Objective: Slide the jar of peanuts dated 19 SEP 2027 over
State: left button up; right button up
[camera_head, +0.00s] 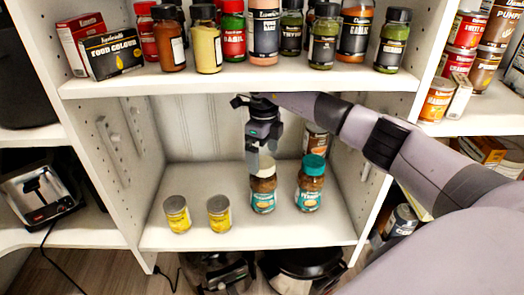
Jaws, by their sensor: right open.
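Two jars with teal labels stand upright on the lower shelf (240,236). My right gripper (255,160) is open and points down at the left jar's lid. It hides part of that lid; I cannot tell whether it touches. My left gripper is not in view.
Two small yellow cans (177,214) (219,213) stand left of the jars. Another can (316,141) stands behind, partly hidden by my arm. The upper shelf (245,83) holds several spice jars and boxes. Side walls bound the bay. Shelf space between the cans and the left wall is free.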

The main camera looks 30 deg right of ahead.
aim_at(263, 162)
jog(key=shift+f, duration=0.1)
notch_tip(263, 162, down, 6)
jog(key=shift+b, duration=0.95)
jog(key=shift+f, duration=0.5)
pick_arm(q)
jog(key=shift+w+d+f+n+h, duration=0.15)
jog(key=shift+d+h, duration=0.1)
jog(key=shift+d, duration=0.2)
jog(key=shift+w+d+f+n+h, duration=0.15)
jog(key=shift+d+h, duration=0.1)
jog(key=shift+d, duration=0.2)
